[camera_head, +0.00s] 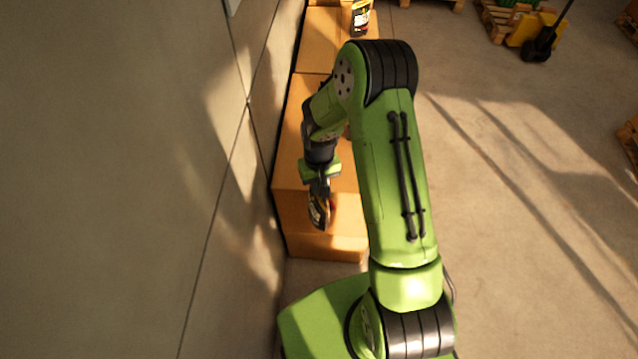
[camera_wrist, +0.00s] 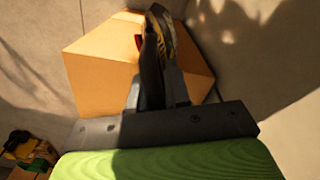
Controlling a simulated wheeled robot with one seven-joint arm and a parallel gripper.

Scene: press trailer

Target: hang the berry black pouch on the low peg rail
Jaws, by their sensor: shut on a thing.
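A black pouch (camera_head: 319,210) with yellow and red marks hangs from my gripper (camera_head: 320,188) in the head view, in front of an orange-brown box. My gripper is shut on the pouch's upper part. In the wrist view the pouch (camera_wrist: 154,60) is seen edge-on between the fingers (camera_wrist: 160,85), over the box's face. Another black pouch (camera_head: 361,17) with a yellow and white label stands on the far box at the top of the head view. The low peg rail cannot be made out in either view.
Orange-brown boxes (camera_head: 290,195) line the grey wall (camera_head: 150,150) on the left. Open concrete floor (camera_head: 510,200) lies to the right. Wooden pallets (camera_head: 497,22) and a yellow pallet jack (camera_head: 526,30) stand at the far right.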

